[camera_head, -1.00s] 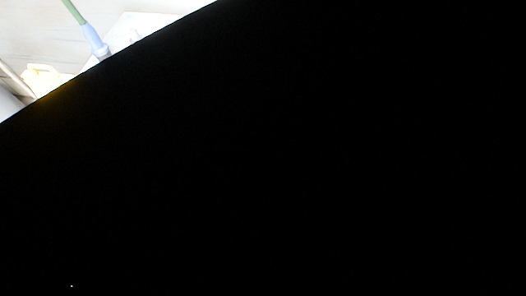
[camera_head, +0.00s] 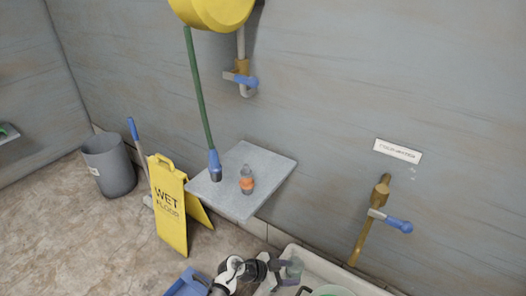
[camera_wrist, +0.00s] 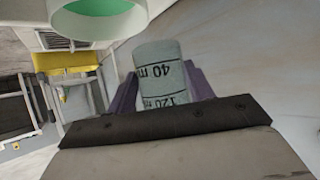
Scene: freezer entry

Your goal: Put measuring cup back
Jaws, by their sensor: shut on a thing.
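The measuring cup (camera_wrist: 158,70) is a small pale grey-green cylinder with dark printed marks, "40" and "120" among them. In the wrist view it stands between the purple fingers of my gripper (camera_wrist: 162,92), which is shut on it. In the head view my gripper (camera_head: 284,268) is at the bottom centre, above the pale sink edge. The cup (camera_head: 295,268) shows there as a small greenish shape at the fingers. Its lower part is hidden in the wrist view by the dark gripper body.
A white-rimmed basin (camera_head: 370,288) with a green round item (camera_head: 332,291) is at the bottom right. A grey wall shelf (camera_head: 262,166) holds an orange-labelled bottle (camera_head: 247,180); a green hose (camera_head: 199,90) hangs beside it. A yellow wet-floor sign (camera_head: 168,212) and grey bin (camera_head: 108,165) stand left.

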